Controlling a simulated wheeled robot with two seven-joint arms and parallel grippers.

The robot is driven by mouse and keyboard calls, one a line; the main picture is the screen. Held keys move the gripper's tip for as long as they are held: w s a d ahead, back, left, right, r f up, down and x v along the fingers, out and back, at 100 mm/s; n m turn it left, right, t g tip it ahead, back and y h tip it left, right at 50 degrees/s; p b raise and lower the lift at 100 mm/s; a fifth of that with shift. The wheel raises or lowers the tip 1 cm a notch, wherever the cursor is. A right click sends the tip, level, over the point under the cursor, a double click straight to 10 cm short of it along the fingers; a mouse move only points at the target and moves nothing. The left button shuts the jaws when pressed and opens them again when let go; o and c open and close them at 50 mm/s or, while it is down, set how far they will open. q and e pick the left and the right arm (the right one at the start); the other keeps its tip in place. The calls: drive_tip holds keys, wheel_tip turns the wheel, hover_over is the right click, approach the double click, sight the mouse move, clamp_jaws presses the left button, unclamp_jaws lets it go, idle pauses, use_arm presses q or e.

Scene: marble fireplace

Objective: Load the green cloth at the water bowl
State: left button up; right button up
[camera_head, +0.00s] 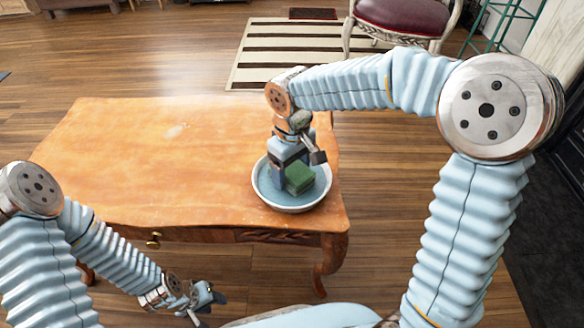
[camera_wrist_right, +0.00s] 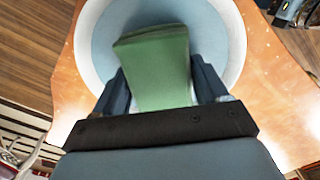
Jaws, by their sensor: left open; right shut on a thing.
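The water bowl (camera_head: 313,203) is a wide white bowl with a blue inside, standing at the right end of the wooden table. The green cloth (camera_head: 299,178) is a folded block inside the bowl's outline. My right gripper (camera_head: 290,180) is shut on the cloth, pointing down over the bowl. In the right wrist view the cloth (camera_wrist_right: 155,65) sits between the two fingers, with the bowl (camera_wrist_right: 235,40) behind it. I cannot tell whether the cloth touches the bowl's bottom. My left gripper (camera_head: 206,304) is open and empty, low in front of the table.
The wooden table (camera_head: 140,165) has a clear top to the left of the bowl, with a faint pale patch (camera_head: 175,131). Beyond it lie a striped rug (camera_head: 290,55) and a chair with a dark red seat (camera_head: 400,15). A green metal stand (camera_head: 503,20) is at the far right.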

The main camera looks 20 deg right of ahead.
sight(292, 168)
idle(0.5)
wheel_tip(292, 168, up, 7)
drive_tip(key=p, duration=0.6)
idle(0.7)
